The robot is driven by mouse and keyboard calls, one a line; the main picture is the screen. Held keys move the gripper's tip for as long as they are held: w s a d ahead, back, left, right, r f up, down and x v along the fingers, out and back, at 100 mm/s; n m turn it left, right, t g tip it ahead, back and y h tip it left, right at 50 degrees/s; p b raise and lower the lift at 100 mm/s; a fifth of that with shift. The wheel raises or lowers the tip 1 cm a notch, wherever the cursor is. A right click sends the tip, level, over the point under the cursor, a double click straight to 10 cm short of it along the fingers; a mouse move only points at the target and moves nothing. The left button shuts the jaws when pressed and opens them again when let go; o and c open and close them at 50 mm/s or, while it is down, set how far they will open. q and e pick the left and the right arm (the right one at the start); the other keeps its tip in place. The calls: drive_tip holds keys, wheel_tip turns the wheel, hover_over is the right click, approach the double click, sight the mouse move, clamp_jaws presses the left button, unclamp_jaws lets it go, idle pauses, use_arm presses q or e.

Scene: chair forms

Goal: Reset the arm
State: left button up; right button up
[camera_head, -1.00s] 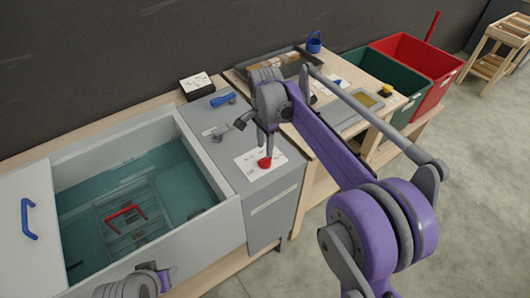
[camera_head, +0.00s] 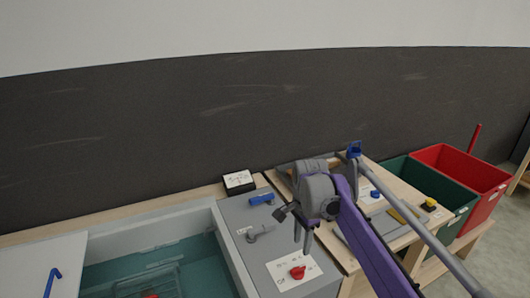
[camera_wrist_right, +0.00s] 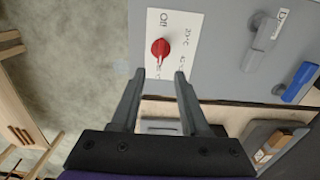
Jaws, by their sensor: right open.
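My right arm with its purple links reaches in from the lower right in the head view. My right gripper (camera_head: 303,243) is open and empty, above the grey control panel (camera_head: 240,218). Its fingers point down towards the red knob (camera_head: 298,272), which sits on a white label. In the right wrist view the gripper (camera_wrist_right: 160,73) shows two spread fingers with nothing between them. The red knob (camera_wrist_right: 160,48) lies just beyond the fingertips, apart from them. My left gripper is not in view.
Left of the panel is a basin (camera_head: 160,265) with teal inside, beside a white lid with a blue handle (camera_head: 50,282). The panel carries a blue lever (camera_head: 262,199) and a grey lever (camera_head: 260,232). Green (camera_head: 428,190) and red (camera_head: 470,172) bins stand right.

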drive_tip(key=s+d+f+n+t, duration=0.1)
drive_tip(key=s+f+n, duration=0.2)
drive_tip(key=s, duration=0.6)
drive_tip(key=s+d+f+n+t+p, duration=0.1)
drive_tip(key=s+f+n+t, duration=0.1)
drive_tip(key=s+n, duration=0.4)
drive_tip(key=s+d+f+n+t, duration=0.1)
drive_tip(key=s+f+n, duration=0.3)
drive_tip(key=s, duration=0.8)
drive_tip(key=shift+n+t, duration=0.5)
drive_tip(key=shift+t, duration=0.2)
